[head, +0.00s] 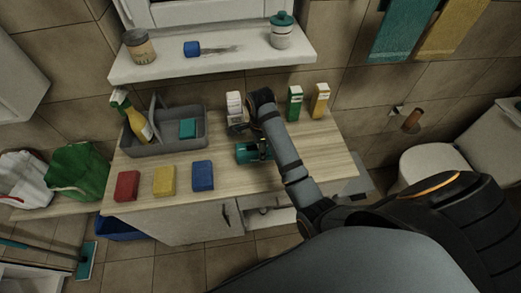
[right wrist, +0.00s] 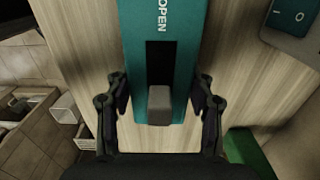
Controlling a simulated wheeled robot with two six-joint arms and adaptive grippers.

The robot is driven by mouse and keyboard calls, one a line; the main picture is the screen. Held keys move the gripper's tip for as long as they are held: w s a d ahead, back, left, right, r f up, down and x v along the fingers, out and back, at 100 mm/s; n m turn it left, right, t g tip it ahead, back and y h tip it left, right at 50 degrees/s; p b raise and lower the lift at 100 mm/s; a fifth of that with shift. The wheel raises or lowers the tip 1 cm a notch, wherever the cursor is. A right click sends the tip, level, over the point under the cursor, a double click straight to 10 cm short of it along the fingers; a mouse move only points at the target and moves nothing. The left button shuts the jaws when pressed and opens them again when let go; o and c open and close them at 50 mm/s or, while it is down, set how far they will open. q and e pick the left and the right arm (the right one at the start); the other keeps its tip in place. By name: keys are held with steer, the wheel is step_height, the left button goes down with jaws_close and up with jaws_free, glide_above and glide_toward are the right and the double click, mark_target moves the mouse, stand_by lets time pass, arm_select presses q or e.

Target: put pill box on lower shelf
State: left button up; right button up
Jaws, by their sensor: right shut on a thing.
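The pill box is a teal box marked "OPEN" (right wrist: 162,60), with a dark slot and a grey tab on top. In the head view the teal box (head: 245,153) shows near the front edge of the wooden counter, partly hidden by my arm. My right gripper (right wrist: 160,100) has one finger on each side of the box and is shut on it. I cannot tell whether the box rests on the counter or is just above it. A white open compartment (head: 268,217) shows below the counter, partly hidden by my arm. My left gripper is not in view.
Red (head: 126,186), yellow (head: 164,181) and blue (head: 203,176) blocks line the counter's front left. A grey caddy (head: 165,143) stands behind them. Green (head: 294,103) and yellow (head: 320,100) cartons stand at the back right. A white wall shelf (head: 215,62) holds a jar and a bottle.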

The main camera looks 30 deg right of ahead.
steer(key=o, duration=1.3)
steer(key=shift+f, duration=0.2)
steer(key=shift+o, duration=0.2)
steer(key=shift+r, duration=0.1)
